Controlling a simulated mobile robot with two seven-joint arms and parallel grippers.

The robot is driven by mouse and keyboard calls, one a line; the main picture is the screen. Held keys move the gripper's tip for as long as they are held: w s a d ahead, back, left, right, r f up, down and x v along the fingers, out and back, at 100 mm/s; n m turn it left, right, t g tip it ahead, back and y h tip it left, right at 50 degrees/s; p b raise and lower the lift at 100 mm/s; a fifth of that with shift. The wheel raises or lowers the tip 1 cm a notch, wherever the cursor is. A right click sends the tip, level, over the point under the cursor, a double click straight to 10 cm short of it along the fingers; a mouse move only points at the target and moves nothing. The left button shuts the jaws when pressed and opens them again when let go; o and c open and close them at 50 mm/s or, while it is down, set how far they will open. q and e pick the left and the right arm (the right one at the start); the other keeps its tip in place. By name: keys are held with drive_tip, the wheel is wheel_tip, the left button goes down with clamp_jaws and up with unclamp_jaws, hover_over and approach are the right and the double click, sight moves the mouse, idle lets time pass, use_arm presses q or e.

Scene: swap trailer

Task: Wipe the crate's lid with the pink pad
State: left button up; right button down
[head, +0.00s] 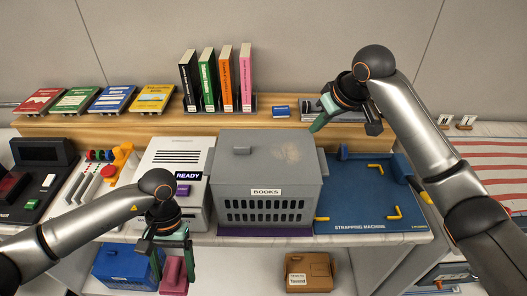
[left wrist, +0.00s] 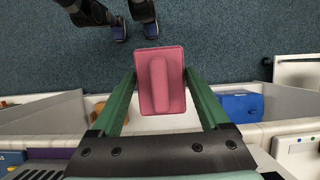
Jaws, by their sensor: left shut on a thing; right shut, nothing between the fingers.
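The pink pad (head: 174,277) is in my left gripper (head: 172,250), low in front of the counter. In the left wrist view the pad (left wrist: 161,80), with a raised ridge along its middle, sits between the green fingertips. The grey crate (head: 268,207), labelled BOOKS, stands on the counter to the right of my left gripper. Its lid (head: 250,165) is closed, with a small handle and a pale brownish smudge on its right half. My right gripper (head: 345,121) is shut and empty, raised behind and to the right of the crate.
A grey READY machine (head: 165,155) stands left of the crate and a blue strapping machine (head: 362,205) right of it. Upright books (head: 227,85) stand on the wooden shelf (head: 150,125) behind. Below the counter are a blue bin (head: 115,268) and an orange box (head: 310,270).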

sight(309, 151)
drive_tip(key=shift+f, duration=1.6)
drive_tip(key=shift+f, duration=1.7)
idle(0.8)
drive_tip(key=shift+r, duration=3.05)
